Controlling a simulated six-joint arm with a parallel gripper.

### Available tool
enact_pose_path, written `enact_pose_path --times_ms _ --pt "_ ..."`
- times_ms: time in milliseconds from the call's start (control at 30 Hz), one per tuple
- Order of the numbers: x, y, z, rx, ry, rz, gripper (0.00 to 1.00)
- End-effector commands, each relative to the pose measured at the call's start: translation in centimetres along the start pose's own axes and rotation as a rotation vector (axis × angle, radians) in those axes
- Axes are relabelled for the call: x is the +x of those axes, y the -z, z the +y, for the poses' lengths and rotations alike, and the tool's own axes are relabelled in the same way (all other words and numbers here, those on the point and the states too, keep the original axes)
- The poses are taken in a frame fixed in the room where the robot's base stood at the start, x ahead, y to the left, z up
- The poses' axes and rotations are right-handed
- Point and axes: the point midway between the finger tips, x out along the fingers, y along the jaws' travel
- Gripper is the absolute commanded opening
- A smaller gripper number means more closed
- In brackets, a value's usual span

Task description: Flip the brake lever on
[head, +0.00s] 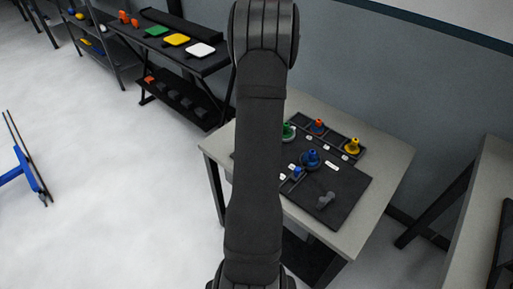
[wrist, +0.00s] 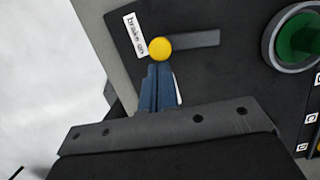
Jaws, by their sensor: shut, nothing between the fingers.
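In the wrist view the brake lever shows as a round yellow knob (wrist: 160,48) at the left end of a grey slot (wrist: 200,40) on a dark panel. A white label reading "brake on" (wrist: 135,33) lies just left of the knob. My gripper (wrist: 159,68) has blue fingers that are shut together and hold nothing. Its fingertips are right at the near side of the knob; I cannot tell whether they touch it. In the head view my arm hides the gripper, and I cannot make out the yellow knob there.
A green button (wrist: 300,36) in a grey ring is at the right of the wrist view. In the head view a dark board (head: 345,190) with several coloured controls lies on a table (head: 385,155). A black shelf (head: 175,45) stands behind at the left.

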Motion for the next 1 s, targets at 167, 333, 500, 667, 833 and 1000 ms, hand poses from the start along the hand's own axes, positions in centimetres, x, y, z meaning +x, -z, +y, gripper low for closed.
enact_pose_path --times_ms 167,333,500,667,833,1000 --pt "0.0 0.0 0.0 -0.001 0.0 0.0 0.0" --pt "0.0 0.0 0.0 -0.001 0.0 0.0 0.0" --pt "0.0 0.1 0.0 -0.001 0.0 0.0 0.0" --pt "-0.5 1.8 0.1 0.002 0.0 0.001 0.0" --pt "-2.2 3.8 0.3 -0.001 0.004 -0.003 0.0" --pt "-5.4 3.8 0.3 -0.001 0.005 -0.004 0.0"
